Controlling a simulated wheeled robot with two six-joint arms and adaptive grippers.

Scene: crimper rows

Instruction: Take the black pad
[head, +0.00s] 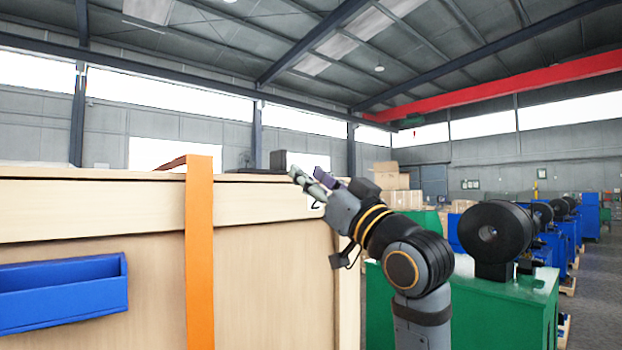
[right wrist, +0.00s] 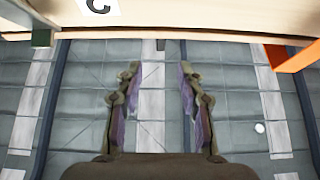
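A thin, flat dark piece (head: 250,170), possibly the black pad, lies on top of the large wooden crate (head: 270,195) in the head view. A dark block (head: 278,160) stands beside it, and I cannot tell for certain which is the pad. My right gripper (head: 308,176) is at the crate's right end, near its top edge and to the right of the block. In the right wrist view the fingers (right wrist: 158,72) are spread apart with nothing between them. My left gripper is not in view.
An orange strap (head: 199,250) runs down the crate front. A blue bin (head: 62,292) hangs on it at left. The space above the crate is open.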

